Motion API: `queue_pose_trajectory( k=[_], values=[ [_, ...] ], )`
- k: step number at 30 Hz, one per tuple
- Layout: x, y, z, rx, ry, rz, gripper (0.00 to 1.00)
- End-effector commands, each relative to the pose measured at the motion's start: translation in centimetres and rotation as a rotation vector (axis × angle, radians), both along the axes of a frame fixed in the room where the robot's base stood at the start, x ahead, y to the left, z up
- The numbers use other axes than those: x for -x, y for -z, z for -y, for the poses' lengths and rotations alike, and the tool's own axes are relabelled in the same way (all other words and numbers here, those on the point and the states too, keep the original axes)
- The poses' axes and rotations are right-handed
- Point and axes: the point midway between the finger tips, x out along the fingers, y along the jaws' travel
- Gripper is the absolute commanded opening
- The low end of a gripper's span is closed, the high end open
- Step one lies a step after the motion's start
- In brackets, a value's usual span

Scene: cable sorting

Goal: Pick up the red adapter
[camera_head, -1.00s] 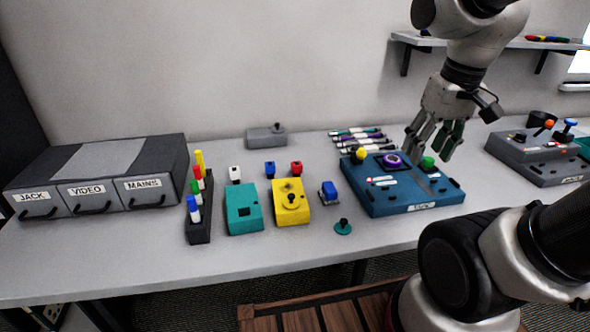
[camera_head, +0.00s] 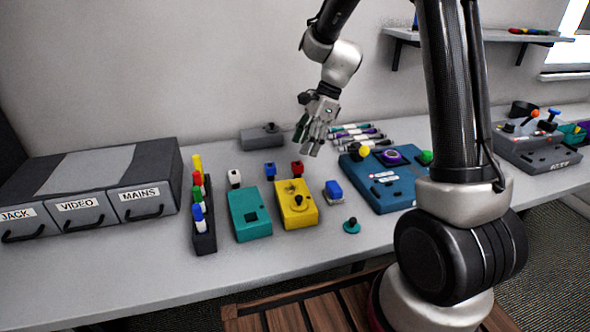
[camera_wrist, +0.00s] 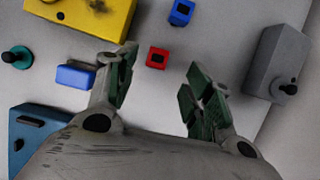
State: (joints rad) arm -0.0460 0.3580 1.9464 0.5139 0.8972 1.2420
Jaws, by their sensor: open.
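The red adapter (camera_head: 297,168) is a small red block standing on the table behind the yellow box, to the right of a blue adapter (camera_head: 270,169). In the wrist view the red adapter (camera_wrist: 157,57) shows a dark square opening in its top and lies beyond and between my spread fingertips. My gripper (camera_head: 308,146) is open and empty, above and slightly right of the red adapter in the head view. It also shows in the wrist view (camera_wrist: 158,80), with its two green-padded fingers apart. Nothing hides the adapter in the wrist view.
The yellow box (camera_head: 296,213), teal box (camera_head: 249,221) and a blue-and-white block (camera_head: 333,191) stand in front. A grey box (camera_head: 262,136) is behind. Pens (camera_head: 357,133) and a blue panel (camera_head: 381,197) lie to the right. Bare table surrounds the adapter.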

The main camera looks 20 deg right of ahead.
Motion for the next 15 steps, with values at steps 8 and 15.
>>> queue_pose_trajectory(
  k=[8,15],
  values=[
    [0.3,3.1,-1.2,0.001,0.007,-0.009,0.52],
    [0.4,6.4,-2.5,0.001,0.005,-0.007,0.52]
  ],
)
